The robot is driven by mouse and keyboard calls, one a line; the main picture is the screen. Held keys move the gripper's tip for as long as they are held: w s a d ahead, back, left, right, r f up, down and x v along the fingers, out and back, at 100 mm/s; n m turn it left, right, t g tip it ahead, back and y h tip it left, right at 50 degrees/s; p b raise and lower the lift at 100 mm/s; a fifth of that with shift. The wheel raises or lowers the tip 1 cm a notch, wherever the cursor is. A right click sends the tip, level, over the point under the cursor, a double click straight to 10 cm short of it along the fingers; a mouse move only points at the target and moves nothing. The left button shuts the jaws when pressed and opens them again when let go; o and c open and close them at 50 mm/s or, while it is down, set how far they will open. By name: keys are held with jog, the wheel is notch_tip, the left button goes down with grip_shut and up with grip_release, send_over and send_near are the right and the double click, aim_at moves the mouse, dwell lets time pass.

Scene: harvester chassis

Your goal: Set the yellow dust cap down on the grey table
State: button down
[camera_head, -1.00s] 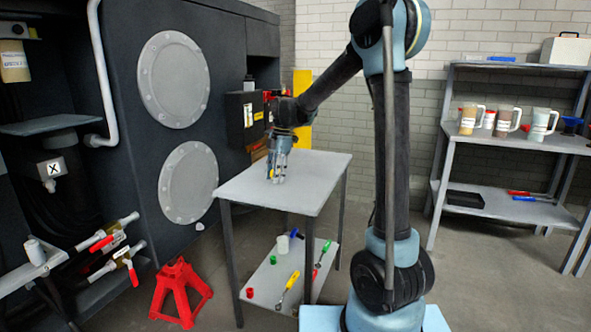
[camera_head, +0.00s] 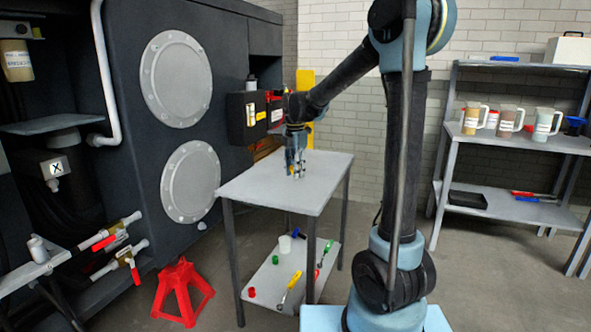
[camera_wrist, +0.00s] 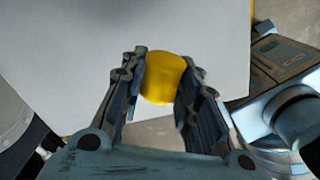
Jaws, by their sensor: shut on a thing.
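The yellow dust cap (camera_wrist: 163,78) is between the two fingers of my gripper (camera_wrist: 160,88) in the wrist view. The fingers are shut on its sides. The grey table (camera_wrist: 90,35) lies behind the cap in that view. In the head view my gripper (camera_head: 298,172) points down over the grey table (camera_head: 262,186), near the middle of its top. The fingers largely hide the cap there. I cannot tell whether the cap touches the table top.
The table's lower shelf (camera_head: 268,285) holds cups and tools. A red jack stand (camera_head: 182,290) is on the floor to the left. The dark chassis (camera_head: 120,170) stands behind. A shelf rack (camera_head: 500,190) with jugs is at the right. The table top around my gripper is clear.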

aim_at(295, 191)
jog(key=shift+f, duration=2.3)
jog(key=shift+f, duration=0.6)
jog(key=shift+s+d+f, duration=0.1)
jog(key=shift+f, duration=0.15)
